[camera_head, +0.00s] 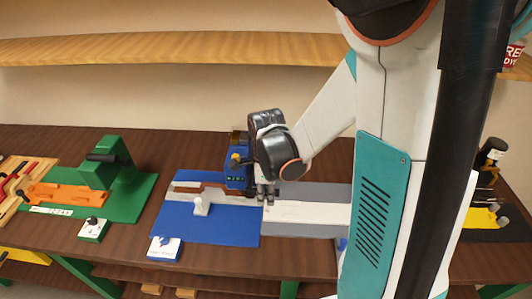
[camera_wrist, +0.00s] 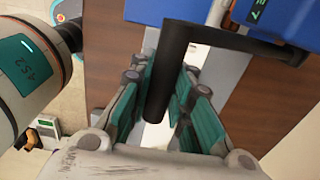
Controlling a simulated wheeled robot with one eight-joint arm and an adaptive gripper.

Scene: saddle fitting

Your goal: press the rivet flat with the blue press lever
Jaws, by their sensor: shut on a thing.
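The blue press (camera_head: 236,172) stands at the back of a blue mat (camera_head: 225,228); its blue body also fills the top right of the wrist view (camera_wrist: 285,18). Its black lever (camera_wrist: 160,90) runs out from a crossbar and lies between my finger pads. My gripper (camera_head: 265,194) points down just right of the press in the head view. In the wrist view my gripper (camera_wrist: 162,98) is shut on the lever's handle. A brown strap (camera_head: 188,186) lies at the left of the press. I cannot make out the rivet.
A green press (camera_head: 105,168) stands on a green mat at the left. A grey mat with a white strip (camera_head: 312,213) lies right. A shelf (camera_head: 170,47) runs above.

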